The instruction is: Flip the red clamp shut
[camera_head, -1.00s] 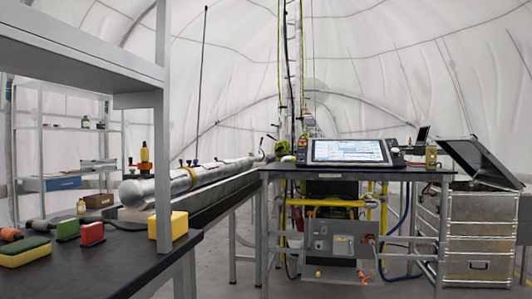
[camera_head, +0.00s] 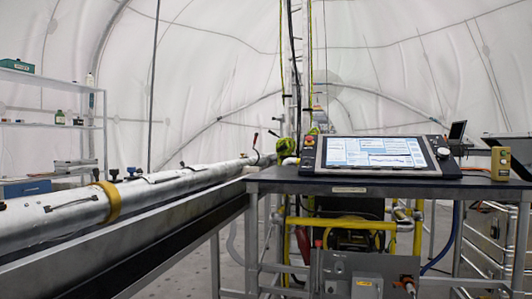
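A long silver tube (camera_head: 60,219) runs from the lower left toward the mast in the middle. Near its far end a small lever with a reddish tip (camera_head: 255,139) stands up from the tube. It may be the red clamp, but it is too small to tell for sure. Several small dark latches and knobs sit along the top of the tube, and a yellow band (camera_head: 109,202) goes around it. My gripper is not in view.
The tube lies along a dark rail (camera_head: 170,230). A dark table (camera_head: 270,181) with a tilted screen console (camera_head: 375,152) stands ahead on the right. Yellow pipes (camera_head: 340,223) and a grey box are below it. A white shelf (camera_head: 60,105) stands far left.

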